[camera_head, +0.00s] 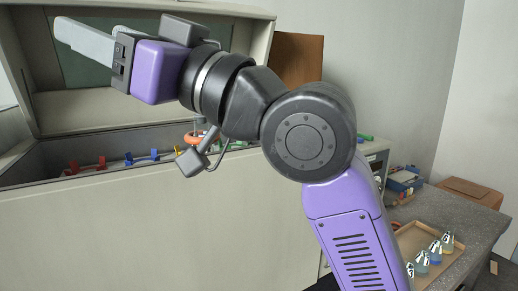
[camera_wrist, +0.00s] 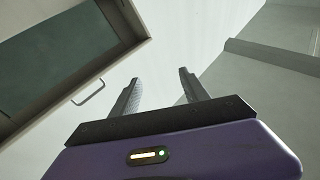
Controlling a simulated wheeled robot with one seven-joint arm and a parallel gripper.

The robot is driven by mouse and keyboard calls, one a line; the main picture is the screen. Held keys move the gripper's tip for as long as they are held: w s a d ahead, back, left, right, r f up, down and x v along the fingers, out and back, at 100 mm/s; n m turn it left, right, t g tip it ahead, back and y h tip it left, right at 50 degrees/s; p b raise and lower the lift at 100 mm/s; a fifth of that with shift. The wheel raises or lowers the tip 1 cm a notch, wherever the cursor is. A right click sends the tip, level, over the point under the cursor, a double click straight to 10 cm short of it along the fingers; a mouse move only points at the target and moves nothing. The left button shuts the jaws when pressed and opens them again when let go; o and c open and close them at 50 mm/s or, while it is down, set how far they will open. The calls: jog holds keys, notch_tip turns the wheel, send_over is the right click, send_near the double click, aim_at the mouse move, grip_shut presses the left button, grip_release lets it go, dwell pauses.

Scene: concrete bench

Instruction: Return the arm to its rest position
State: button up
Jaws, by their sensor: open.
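My gripper (camera_head: 84,40) is at the upper left of the head view, in front of the raised lid of a large pale chest. Only one pale finger shows clearly there. In the wrist view my gripper (camera_wrist: 158,92) shows two dark fingers spread apart, with nothing between them. My purple and black arm is raised and bent, and it crosses the middle of the head view.
The pale chest (camera_head: 150,225) stands open, with small coloured things along its inside. To the right, a grey bench (camera_head: 455,215) bears a cardboard tray (camera_head: 412,240) with several small flasks. A blue box (camera_head: 403,182) stands farther back.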

jog(key=w+d+f+m+t+h, duration=0.3)
jog(key=d+f+m+t+h, duration=0.2)
jog(key=d+f+m+t, duration=0.35)
jog(key=w+d+f+m+t+h, duration=0.2)
jog(key=d+f+m+t+h, duration=0.4)
jog(key=d+f, duration=0.5)
jog(key=s+d+f+m+t+h, duration=0.1)
jog(key=s+d+f+h, duration=0.35)
jog(key=f, duration=0.45)
jog(key=s+d+f+m+t+h, duration=0.1)
jog(key=s+d+f+h, duration=0.2)
jog(key=s+d+f, duration=0.4)
jog(key=s+d+f+n+g+h, duration=0.1)
jog(key=s+d+f+g, duration=0.2)
jog(key=s+f, duration=0.7)
jog(key=s+d+f+n+g+h+b, duration=0.1)
jog(key=s+d+f+g, duration=0.3)
jog(key=s+f, duration=0.6)
jog(key=s+g, duration=0.1)
jog(key=s, duration=0.4)
jog(key=shift+s+d+f+h, duration=0.15)
jog(key=shift+d+h, duration=0.1)
jog(key=shift+h, duration=0.1)
jog(key=shift+c, duration=0.3)
